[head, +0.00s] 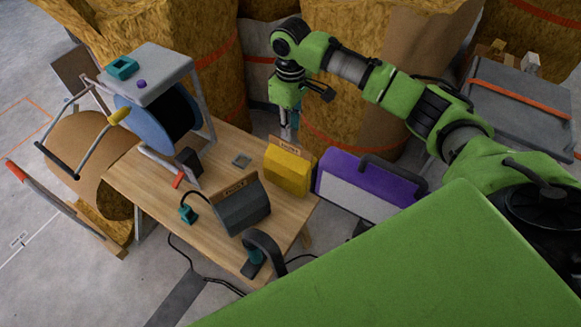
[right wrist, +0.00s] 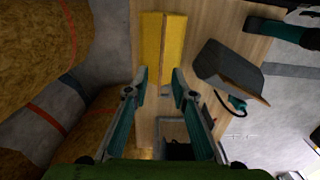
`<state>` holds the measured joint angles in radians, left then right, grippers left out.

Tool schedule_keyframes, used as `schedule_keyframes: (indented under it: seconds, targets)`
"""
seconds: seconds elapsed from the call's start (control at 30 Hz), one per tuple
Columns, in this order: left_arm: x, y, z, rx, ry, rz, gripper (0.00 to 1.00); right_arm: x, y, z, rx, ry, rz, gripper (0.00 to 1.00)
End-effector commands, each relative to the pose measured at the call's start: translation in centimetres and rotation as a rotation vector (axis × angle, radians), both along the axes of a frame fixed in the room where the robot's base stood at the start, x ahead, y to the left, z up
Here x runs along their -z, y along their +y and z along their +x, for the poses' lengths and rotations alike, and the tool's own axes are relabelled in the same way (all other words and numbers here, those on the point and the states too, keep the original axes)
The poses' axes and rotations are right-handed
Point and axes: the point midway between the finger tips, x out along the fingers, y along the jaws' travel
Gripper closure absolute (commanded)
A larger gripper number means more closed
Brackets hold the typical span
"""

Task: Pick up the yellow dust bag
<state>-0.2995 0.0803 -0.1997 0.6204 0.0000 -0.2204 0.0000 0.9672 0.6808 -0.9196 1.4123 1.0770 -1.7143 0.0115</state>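The yellow dust bag (head: 287,172) stands on the back right part of the wooden table, with a brown cardboard strip along its top. In the right wrist view the yellow dust bag (right wrist: 151,50) lies just beyond my fingertips, roughly in line with the gap between them. My right gripper (head: 290,134) points down above and behind the bag in the head view. In the right wrist view my right gripper (right wrist: 159,76) is open, with nothing between its fingers. Whether a fingertip touches the bag cannot be told. My left gripper is not in view.
A dark grey box (head: 242,206) with a cardboard tag stands on the wooden table (head: 150,205), left of the bag. A purple case (head: 368,187) is close at right. A blue cable reel (head: 160,118) stands at left. Straw bales (head: 345,75) rise behind.

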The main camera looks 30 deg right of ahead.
Motion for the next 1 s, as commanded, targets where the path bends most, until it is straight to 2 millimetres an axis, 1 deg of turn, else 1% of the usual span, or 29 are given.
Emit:
schedule_keyframes:
  seconds: [0.03, 0.1, 0.27, 0.37, 0.5, 0.6, 0.7, 0.87, 0.9, 0.97, 1.0]
  targets:
    - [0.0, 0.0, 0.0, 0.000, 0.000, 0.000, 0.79, 0.8, 0.0, -0.1, 0.000, 0.003, -0.001, 0.76]
    - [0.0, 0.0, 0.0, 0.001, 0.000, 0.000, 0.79, 1.6, 0.0, 0.0, 0.000, 0.001, -0.001, 0.76]
    - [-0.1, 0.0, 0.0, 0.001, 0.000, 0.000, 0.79, 2.5, 0.0, 0.0, 0.000, 0.000, 0.000, 0.76]
    - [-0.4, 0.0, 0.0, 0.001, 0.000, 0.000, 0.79, 3.8, 0.1, -0.2, -0.001, 0.003, -0.001, 0.76]
    - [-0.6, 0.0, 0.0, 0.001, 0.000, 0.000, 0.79, 6.0, 0.2, -0.3, -0.001, 0.002, 0.000, 0.76]
    - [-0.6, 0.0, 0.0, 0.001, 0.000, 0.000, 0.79, 7.0, 0.2, -0.3, -0.001, 0.002, -0.001, 0.76]
    - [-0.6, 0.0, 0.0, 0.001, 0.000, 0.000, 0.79, 7.4, 0.2, -0.3, -0.002, -0.001, -0.001, 0.76]
    - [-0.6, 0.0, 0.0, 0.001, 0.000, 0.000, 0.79, 7.4, 0.2, -0.3, -0.002, -0.001, -0.001, 0.76]
    - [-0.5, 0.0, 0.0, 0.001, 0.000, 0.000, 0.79, 7.4, 0.2, -0.3, -0.002, -0.001, -0.001, 0.79]
    - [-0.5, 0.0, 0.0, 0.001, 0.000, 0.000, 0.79, 7.4, 0.2, -0.3, -0.002, -0.001, -0.001, 0.95]
    - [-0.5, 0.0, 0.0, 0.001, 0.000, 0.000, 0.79, 7.4, 0.2, -0.3, -0.002, -0.001, -0.001, 1.00]
